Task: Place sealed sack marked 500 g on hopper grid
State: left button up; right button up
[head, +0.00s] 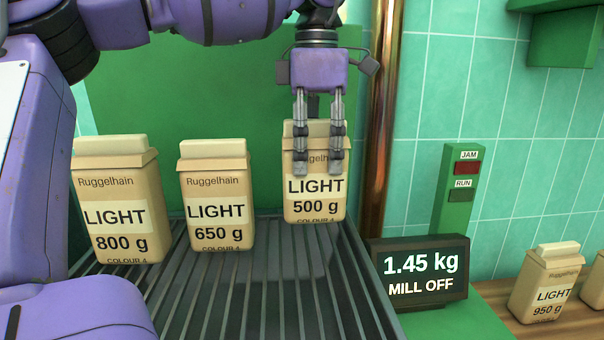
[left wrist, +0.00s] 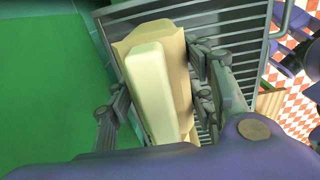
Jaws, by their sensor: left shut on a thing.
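My left gripper (head: 318,165) is shut on the beige sack marked LIGHT 500 g (head: 315,207), which is upright with its pale top closed. The sack hangs over the back right of the dark hopper grid (head: 255,290), seemingly just above the bars, with a shadow below. In the left wrist view the sack's pale top (left wrist: 155,85) sits between the fingers of my left gripper (left wrist: 165,95), with grid bars (left wrist: 225,30) behind. My right gripper is not in view.
Sacks marked 800 g (head: 115,215) and 650 g (head: 216,205) stand on the grid's left and middle. A display (head: 420,272) reads 1.45 kg, MILL OFF. A 950 g sack (head: 546,285) stands on the wooden counter at right. A copper pipe (head: 380,110) rises beside the gripper.

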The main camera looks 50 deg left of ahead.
aim_at(305, 179)
pick_arm(q)
jog(key=shift+s+a+f+p, duration=0.1)
jog(key=shift+a+f, duration=0.2)
jog(key=shift+f, duration=0.55)
jog(key=shift+s+a+f+p, duration=0.15)
jog(key=shift+a+f, duration=0.15)
jog(key=shift+f, duration=0.6)
jog(key=shift+a+f+p, duration=0.1)
jog(key=shift+a+f, duration=0.2)
jog(key=shift+f, duration=0.7)
jog(key=o, duration=1.6)
jog(key=shift+o, duration=0.2)
notch_tip(305, 179, up, 12)
jog(key=shift+r+b, duration=0.15)
jog(key=shift+b, duration=0.2)
